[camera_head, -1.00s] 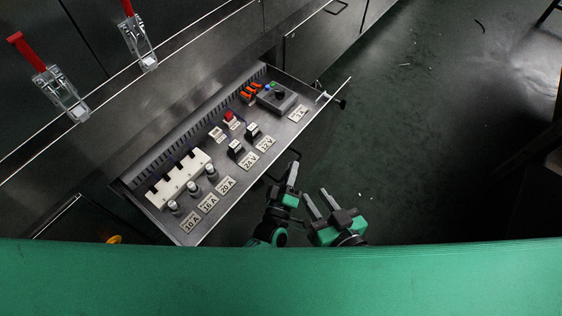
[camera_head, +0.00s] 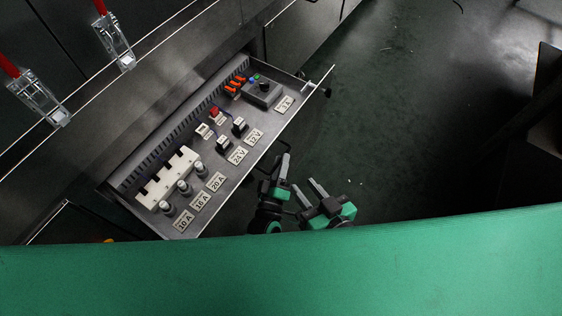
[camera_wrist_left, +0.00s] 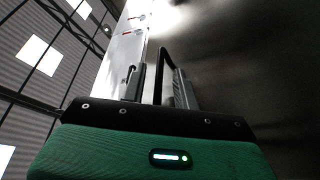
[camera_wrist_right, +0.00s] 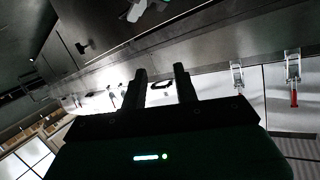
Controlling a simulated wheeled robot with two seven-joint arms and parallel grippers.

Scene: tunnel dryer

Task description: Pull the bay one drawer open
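A drawer (camera_head: 218,193) stands pulled out of the dark metal cabinet; no bay number is readable. It holds fuses, switches and labels such as 10 A and 24 V. My left gripper (camera_head: 281,167) is at the middle of the drawer front. In the left wrist view its two fingers (camera_wrist_left: 156,88) are apart, with a black loop handle (camera_wrist_left: 163,56) between and beside them. I cannot tell whether they touch it. My right gripper (camera_head: 311,191) is open and empty, right of and lower than the left one. Its spread fingers also show in the right wrist view (camera_wrist_right: 162,84).
Two red-handled toggle clamps (camera_head: 114,43) (camera_head: 38,97) sit on the cabinet ledge at the left. A thin bar (camera_head: 318,88) sticks out at the drawer's far right corner. Dark green floor (camera_head: 400,120) lies clear to the right.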

